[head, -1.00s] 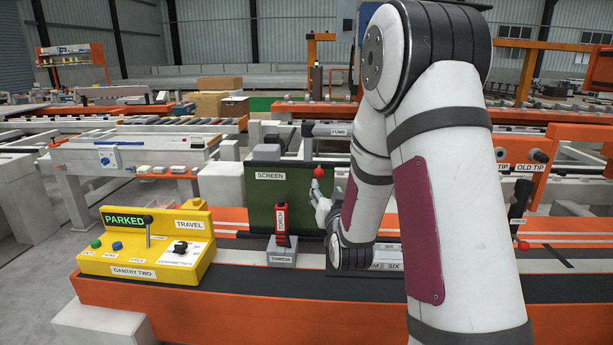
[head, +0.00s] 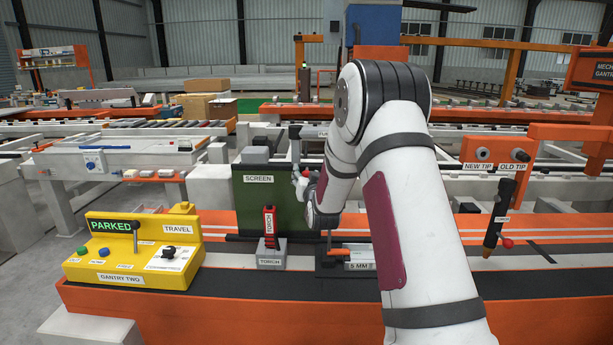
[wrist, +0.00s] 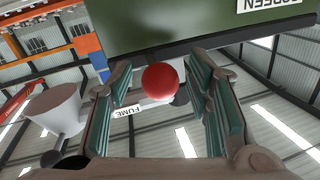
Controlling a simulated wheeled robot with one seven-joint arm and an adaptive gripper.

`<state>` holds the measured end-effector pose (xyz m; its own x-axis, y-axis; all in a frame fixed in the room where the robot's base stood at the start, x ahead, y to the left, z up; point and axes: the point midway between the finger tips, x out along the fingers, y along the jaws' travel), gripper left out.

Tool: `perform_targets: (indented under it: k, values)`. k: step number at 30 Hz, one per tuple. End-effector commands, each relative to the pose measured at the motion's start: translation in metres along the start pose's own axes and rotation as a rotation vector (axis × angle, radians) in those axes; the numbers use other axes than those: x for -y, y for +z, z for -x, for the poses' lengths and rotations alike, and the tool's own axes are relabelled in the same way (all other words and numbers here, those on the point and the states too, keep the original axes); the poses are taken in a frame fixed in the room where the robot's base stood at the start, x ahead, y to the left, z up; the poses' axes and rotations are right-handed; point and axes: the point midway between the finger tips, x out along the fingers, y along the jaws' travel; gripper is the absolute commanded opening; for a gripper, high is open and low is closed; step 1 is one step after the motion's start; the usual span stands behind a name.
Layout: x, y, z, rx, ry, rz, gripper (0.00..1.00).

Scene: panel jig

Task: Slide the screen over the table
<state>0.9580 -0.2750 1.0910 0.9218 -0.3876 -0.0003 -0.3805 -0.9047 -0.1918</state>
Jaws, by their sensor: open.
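The screen (head: 258,200) is a dark green upright panel with a "SCREEN" label, behind the torch holder. It also fills the top of the wrist view (wrist: 180,25). A red ball knob (wrist: 160,82) shows just below the panel's edge there, and as a small red spot at the screen's right side in the head view (head: 306,173). My gripper (wrist: 165,95) is open, with its green-padded fingers on either side of the knob. Contact cannot be told. The table (head: 215,314) is the long orange bench with dark strips in front. My arm hides part of it.
A torch holder (head: 269,260) stands on the bench before the screen. A yellow "GANTRY TWO" console (head: 120,265) reading PARKED is at left. A black hanging torch (head: 497,215) with a red knob is at right. A plate marked "5 MM" (head: 360,266) lies under my arm.

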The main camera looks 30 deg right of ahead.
Motion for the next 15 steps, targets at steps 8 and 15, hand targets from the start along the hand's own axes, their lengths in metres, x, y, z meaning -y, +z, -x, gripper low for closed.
perform_targets:
  k: [8,15]
  values:
    - [0.0001,0.0000,-0.0004,0.000,0.000,0.000,0.37]
    - [0.0003,-0.0001,-0.0003,0.000,0.000,0.000,0.00]
